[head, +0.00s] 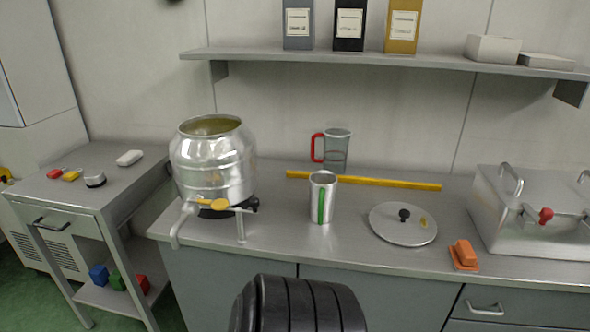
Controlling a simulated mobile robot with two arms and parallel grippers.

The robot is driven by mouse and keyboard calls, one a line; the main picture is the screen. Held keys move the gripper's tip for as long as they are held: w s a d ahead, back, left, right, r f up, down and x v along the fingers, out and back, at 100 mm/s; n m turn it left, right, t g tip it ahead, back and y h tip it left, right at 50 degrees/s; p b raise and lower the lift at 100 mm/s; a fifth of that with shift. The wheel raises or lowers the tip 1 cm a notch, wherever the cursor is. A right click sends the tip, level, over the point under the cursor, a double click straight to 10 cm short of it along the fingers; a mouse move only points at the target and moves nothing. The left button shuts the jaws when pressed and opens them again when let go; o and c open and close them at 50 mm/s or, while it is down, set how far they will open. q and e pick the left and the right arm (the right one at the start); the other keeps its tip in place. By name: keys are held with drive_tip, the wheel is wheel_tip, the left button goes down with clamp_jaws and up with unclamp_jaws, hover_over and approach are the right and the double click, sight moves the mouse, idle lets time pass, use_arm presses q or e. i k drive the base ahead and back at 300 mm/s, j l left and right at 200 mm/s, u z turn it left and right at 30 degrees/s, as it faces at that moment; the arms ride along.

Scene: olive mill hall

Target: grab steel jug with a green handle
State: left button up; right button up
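The steel jug (315,202) stands upright on the grey counter, near its middle. Its green handle (321,207) faces me. The jug's top is open, and its contents cannot be made out. It stands apart from the large steel drum to its left and the round lid to its right. Neither of my grippers is in view.
A steel drum (211,165) with a tap (212,204) stands left. The counter (285,245) before the jug is clear.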

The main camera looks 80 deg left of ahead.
sight(323, 183)
drive_tip(key=j+u, duration=0.1)
drive_tip(key=u, duration=2.1)
drive_tip(key=j, duration=0.1)
